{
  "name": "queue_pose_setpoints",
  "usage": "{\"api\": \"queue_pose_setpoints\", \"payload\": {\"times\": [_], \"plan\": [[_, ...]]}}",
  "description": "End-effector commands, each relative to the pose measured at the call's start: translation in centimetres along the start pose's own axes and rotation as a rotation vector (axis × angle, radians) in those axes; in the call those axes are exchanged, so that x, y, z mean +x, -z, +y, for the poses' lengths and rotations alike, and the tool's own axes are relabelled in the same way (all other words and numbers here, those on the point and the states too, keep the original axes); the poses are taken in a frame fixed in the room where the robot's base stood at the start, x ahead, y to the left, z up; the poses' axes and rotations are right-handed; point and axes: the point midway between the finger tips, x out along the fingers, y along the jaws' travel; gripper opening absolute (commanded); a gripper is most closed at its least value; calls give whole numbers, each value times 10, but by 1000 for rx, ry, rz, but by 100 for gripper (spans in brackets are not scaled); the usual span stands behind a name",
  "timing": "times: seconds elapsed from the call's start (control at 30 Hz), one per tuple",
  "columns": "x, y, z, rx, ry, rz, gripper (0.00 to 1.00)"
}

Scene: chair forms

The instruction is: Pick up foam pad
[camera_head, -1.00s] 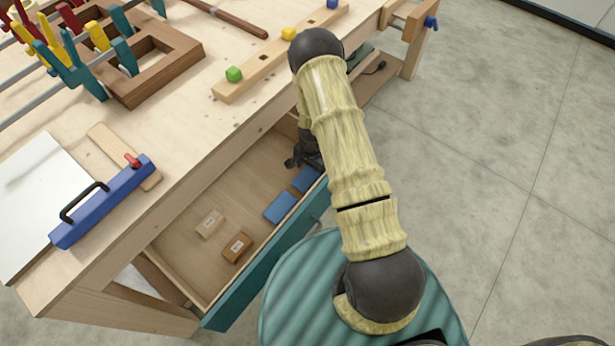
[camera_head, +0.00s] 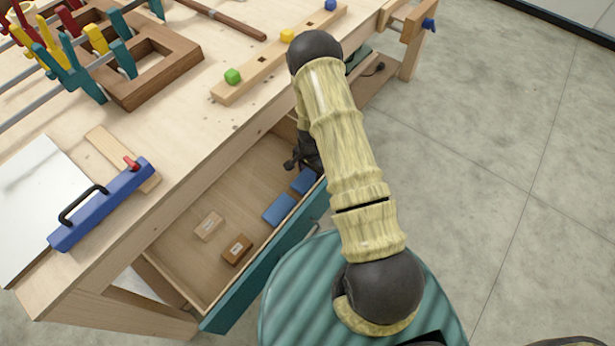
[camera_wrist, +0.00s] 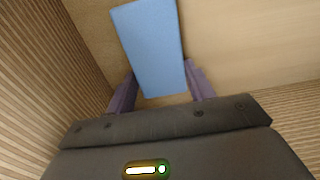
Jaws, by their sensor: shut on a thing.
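Two blue pads lie toward the right of the open drawer in the head view, a nearer one (camera_head: 279,208) and a farther one (camera_head: 303,181) partly hidden by my arm. My gripper (camera_head: 293,163) is down in the drawer beside the farther pad, its fingertips mostly hidden there. In the wrist view my gripper (camera_wrist: 161,88) is shut on a flat blue foam pad (camera_wrist: 150,42), which reaches away from between the two purple-grey fingers. I cannot tell whether the pad is clear of the drawer floor.
The drawer (camera_head: 180,262) also holds a pale block (camera_head: 209,225) and a brown block (camera_head: 237,249). Its teal front (camera_head: 265,272) and the workbench edge (camera_head: 190,165) stand close around my gripper. Grey floor is open at right.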

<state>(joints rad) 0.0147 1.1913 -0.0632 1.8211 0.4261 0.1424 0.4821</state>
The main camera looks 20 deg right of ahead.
Motion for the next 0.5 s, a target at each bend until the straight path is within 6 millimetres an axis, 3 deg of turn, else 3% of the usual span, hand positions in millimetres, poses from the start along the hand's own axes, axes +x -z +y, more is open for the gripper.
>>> {"api": "queue_pose_setpoints", "payload": {"times": [0.27,0.5], "plan": [[-15,0,-1,-1,2,2,32],[-59,0,-1,-2,3,3,32]]}}
